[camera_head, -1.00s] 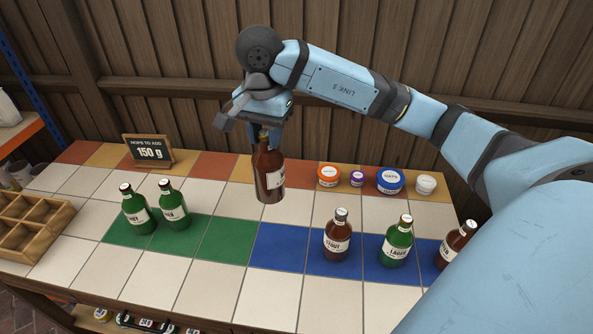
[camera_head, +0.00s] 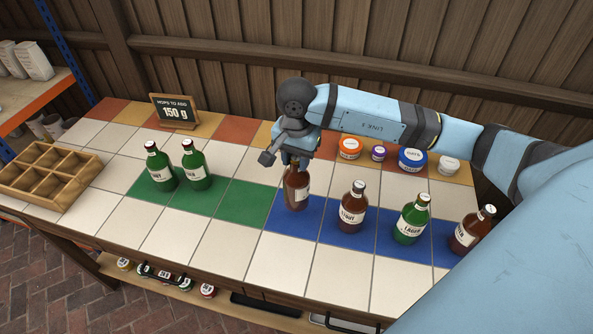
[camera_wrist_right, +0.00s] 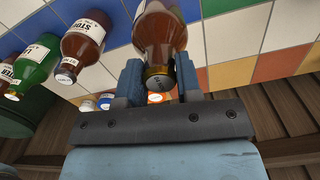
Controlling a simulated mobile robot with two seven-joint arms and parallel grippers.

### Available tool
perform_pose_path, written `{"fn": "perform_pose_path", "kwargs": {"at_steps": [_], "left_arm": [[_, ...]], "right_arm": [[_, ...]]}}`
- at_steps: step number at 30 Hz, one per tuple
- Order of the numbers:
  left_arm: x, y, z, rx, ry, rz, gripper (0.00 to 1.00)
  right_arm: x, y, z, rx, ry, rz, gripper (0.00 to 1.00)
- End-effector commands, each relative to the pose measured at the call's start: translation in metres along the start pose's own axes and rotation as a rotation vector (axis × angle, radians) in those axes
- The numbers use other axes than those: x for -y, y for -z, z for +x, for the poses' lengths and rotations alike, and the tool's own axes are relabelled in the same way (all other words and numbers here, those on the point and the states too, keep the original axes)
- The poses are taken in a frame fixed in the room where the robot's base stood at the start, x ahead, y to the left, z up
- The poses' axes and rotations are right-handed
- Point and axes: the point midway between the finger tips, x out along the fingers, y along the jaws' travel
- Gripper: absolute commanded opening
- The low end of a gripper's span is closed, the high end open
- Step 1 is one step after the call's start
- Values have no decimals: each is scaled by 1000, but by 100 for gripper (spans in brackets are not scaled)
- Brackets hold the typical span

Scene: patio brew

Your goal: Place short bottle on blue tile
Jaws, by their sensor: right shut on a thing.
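My right gripper (camera_head: 297,158) is shut on a brown bottle (camera_head: 296,190), which is upright with its base at the left end of the row of blue tiles (camera_head: 290,222). I cannot tell whether its base touches the tile. The held bottle also shows between the fingers in the right wrist view (camera_wrist_right: 160,40). To its right on blue tiles stand a brown stout bottle (camera_head: 353,208), a green lager bottle (camera_head: 411,222) and another brown bottle (camera_head: 472,232). Two green bottles (camera_head: 196,168) stand on the green tiles (camera_head: 246,200) at left. My left gripper is not in view.
A wooden crate with compartments (camera_head: 48,178) sits at the left end. A sign reading 150 g (camera_head: 175,112) and several lidded jars (camera_head: 412,158) stand along the back. White tiles in front (camera_head: 255,250) are clear.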

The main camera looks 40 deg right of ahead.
Motion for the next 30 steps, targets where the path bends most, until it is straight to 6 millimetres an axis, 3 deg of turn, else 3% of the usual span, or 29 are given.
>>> {"fn": "perform_pose_path", "kwargs": {"at_steps": [5, 13, 25, 26, 28, 30], "left_arm": [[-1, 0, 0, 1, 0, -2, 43], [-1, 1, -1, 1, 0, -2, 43], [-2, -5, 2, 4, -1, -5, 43], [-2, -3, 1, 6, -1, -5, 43], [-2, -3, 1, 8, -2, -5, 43], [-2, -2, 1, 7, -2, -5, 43]], "right_arm": [[0, 0, 10, 0, 0, 1, 0], [0, 0, 45, 1, 0, 1, 0], [0, 0, 52, -2, 2, 0, 0], [0, 0, 51, -1, 0, 0, 39], [0, 0, 50, -1, 0, 0, 55], [0, 0, 50, -1, 0, 0, 58]]}}
